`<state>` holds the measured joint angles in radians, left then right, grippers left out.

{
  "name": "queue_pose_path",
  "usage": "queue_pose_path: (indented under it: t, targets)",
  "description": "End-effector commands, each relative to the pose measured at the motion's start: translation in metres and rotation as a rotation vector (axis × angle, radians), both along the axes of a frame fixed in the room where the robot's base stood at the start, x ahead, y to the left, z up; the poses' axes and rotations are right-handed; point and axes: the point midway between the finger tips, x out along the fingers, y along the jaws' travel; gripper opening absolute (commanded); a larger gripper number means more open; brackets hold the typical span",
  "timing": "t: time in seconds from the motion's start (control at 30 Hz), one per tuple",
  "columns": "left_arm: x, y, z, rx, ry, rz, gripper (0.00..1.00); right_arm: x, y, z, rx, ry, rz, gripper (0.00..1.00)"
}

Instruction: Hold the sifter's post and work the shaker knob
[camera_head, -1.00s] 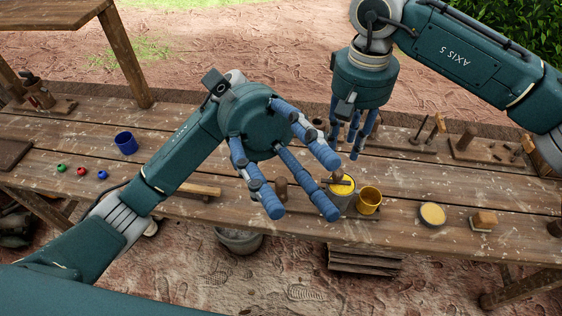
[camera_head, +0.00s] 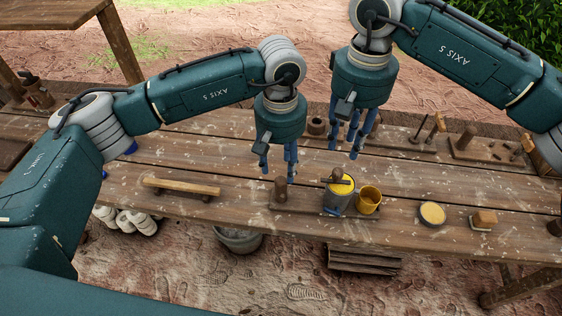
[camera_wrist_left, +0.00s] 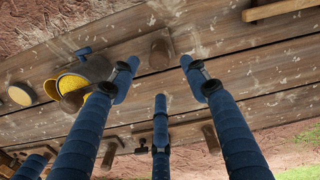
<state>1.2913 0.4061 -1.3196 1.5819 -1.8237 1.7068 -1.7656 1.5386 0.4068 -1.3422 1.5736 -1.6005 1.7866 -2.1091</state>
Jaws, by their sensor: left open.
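The sifter stands on a low board (camera_head: 310,209) on the wooden table. Its upright brown post (camera_head: 281,190) is at the board's left end. A grey pot with a yellow top (camera_head: 341,196) is further right, with a brown wooden knob (camera_head: 338,175) over it. My left gripper (camera_head: 279,168) is open, pointing down just above the post and apparently not touching it. In the left wrist view the post (camera_wrist_left: 160,54) shows between and beyond the spread fingers (camera_wrist_left: 160,75). My right gripper (camera_head: 346,148) hangs open and empty behind the pot.
A yellow cup (camera_head: 369,201) stands close beside the pot. Right of it are a round yellow dish (camera_head: 432,214) and a wooden block (camera_head: 484,219). A wooden bar (camera_head: 181,187) lies at the left. Tool racks line the back edge. The table between bar and post is clear.

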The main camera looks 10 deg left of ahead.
Motion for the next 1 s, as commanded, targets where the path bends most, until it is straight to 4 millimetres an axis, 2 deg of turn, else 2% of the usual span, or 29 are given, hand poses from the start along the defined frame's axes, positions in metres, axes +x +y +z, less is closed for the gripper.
queue_pose_path:
  t: [0.17,0.4,0.6,0.8,1.0]
  targets:
    - [0.001,0.002,-0.019,0.006,-0.003,-0.001,0.46,0.0,0.0,0.0,0.0,0.0,0.0,0.31]
    - [0.0,0.001,-0.063,0.003,0.0,-0.001,0.46,0.0,0.0,0.0,0.0,0.0,0.0,0.31]
    - [0.0,0.001,-0.092,0.004,-0.002,-0.001,0.46,0.0,0.0,0.0,0.0,0.0,0.0,0.31]
    - [0.001,0.001,-0.105,0.003,-0.002,-0.001,0.46,0.0,0.0,0.0,0.0,0.0,0.0,0.31]
    - [0.001,0.001,-0.107,0.003,-0.004,-0.001,0.46,0.0,0.0,0.0,0.0,0.0,0.0,0.31]
